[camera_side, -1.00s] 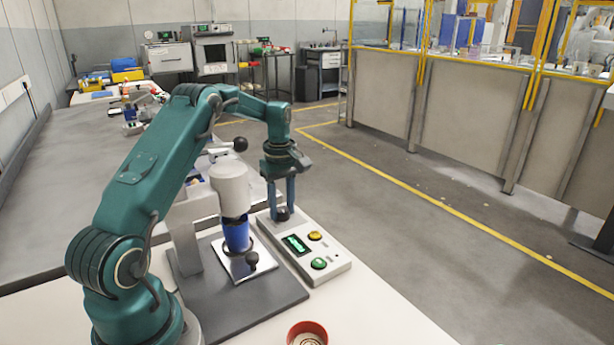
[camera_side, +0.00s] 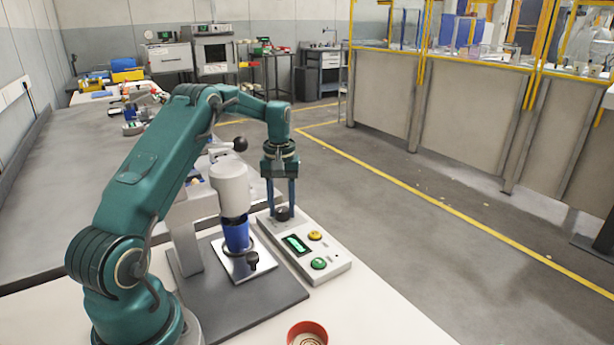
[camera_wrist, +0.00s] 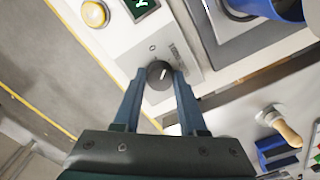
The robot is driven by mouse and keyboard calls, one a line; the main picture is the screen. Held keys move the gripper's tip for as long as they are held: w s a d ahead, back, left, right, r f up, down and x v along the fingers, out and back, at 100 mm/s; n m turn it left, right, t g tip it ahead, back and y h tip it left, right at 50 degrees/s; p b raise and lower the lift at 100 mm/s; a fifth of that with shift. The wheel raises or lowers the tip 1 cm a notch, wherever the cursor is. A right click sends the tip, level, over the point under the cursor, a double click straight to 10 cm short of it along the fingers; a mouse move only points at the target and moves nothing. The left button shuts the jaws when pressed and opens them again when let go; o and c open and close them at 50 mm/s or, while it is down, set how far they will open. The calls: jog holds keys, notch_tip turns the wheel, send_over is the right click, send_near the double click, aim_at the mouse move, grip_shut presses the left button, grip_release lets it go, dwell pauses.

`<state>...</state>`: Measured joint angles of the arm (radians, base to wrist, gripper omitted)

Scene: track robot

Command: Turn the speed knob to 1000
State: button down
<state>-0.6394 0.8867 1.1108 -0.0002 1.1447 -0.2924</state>
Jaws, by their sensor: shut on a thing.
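The speed knob (camera_wrist: 159,75) is a dark round knob with a light pointer line, at the far end of the white control panel (camera_side: 329,273). In the side view the knob (camera_side: 282,214) sits between my fingertips. My gripper (camera_side: 281,208) points straight down and is shut on the knob; the wrist view shows a finger of my gripper (camera_wrist: 160,84) on each side of it. The panel has a small display (camera_side: 296,244) with green marks, too small to read here. The scale marks beside the knob are not legible.
A yellow button (camera_side: 314,236) and a green button (camera_side: 319,263) are on the panel. A drill-press-like machine (camera_side: 229,184) with a blue part (camera_side: 236,234) stands close on the left. A red cup (camera_side: 307,333) stands at the front.

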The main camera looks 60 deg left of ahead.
aim_at(282, 209)
jog(key=shift+m, duration=1.1)
jog(key=shift+c, duration=2.3)
grip_release()
jog(key=shift+r, duration=0.15)
jog(key=shift+r, duration=2.45)
